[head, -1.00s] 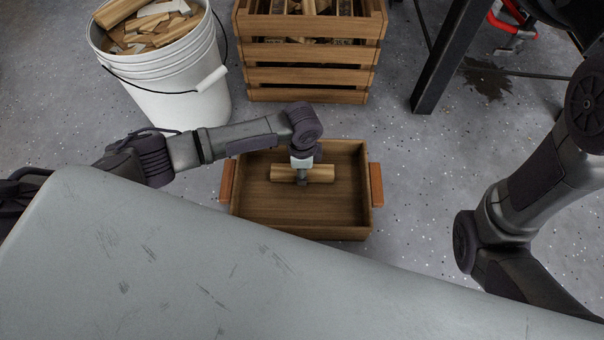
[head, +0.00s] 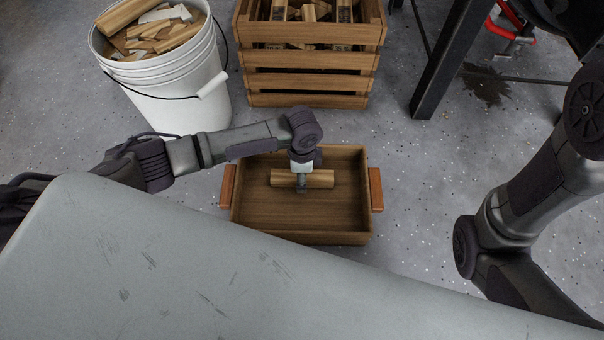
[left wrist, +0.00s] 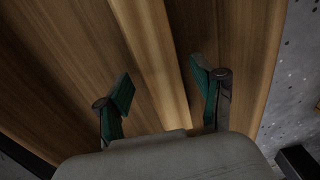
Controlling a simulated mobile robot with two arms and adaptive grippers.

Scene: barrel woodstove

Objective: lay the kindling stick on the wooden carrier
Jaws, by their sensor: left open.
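The kindling stick (head: 320,179) is a pale, short piece lying crosswise in the wooden carrier (head: 300,220), a shallow brown tray with an orange-brown handle at each end. My left gripper (head: 302,186) is over the middle of the stick, inside the tray. In the left wrist view the gripper (left wrist: 160,85) has its two fingers apart, with the lighter wood of the stick (left wrist: 155,40) running between them. It appears to rest on the carrier's floor; its underside is hidden. My right gripper is outside the views; only my right arm shows.
A white bucket (head: 180,105) of split wood stands at the back left. A slatted crate (head: 310,80) with wood in it stands behind the carrier. A dark metal leg (head: 440,75) is at the back right. Speckled floor is clear right of the carrier.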

